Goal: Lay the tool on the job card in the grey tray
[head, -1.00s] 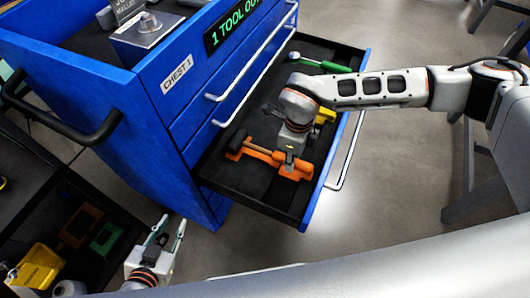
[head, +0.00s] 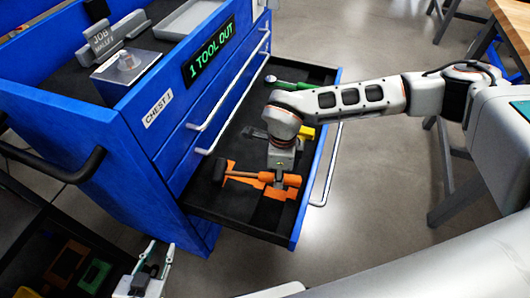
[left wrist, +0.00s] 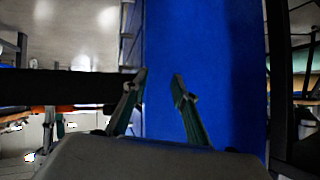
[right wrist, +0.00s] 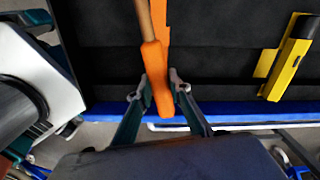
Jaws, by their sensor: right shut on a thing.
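The mallet, with a dark head, wooden handle and orange grip (head: 292,180), is at the open drawer in the head view. My right gripper (head: 277,184) is shut on its grip; the right wrist view shows the grip (right wrist: 158,80) between the fingertips (right wrist: 160,88). An orange mallet-shaped recess (head: 274,193) shows beside and under it, so the mallet seems slightly raised.
The blue chest (head: 150,165) has a lit "1 TOOL OUT" sign (head: 210,52). A grey job sign (head: 112,40) stands on top near a grey block (head: 125,68). The drawer (head: 240,210) also holds a green-handled tool (head: 290,85) and a yellow item (head: 306,133).

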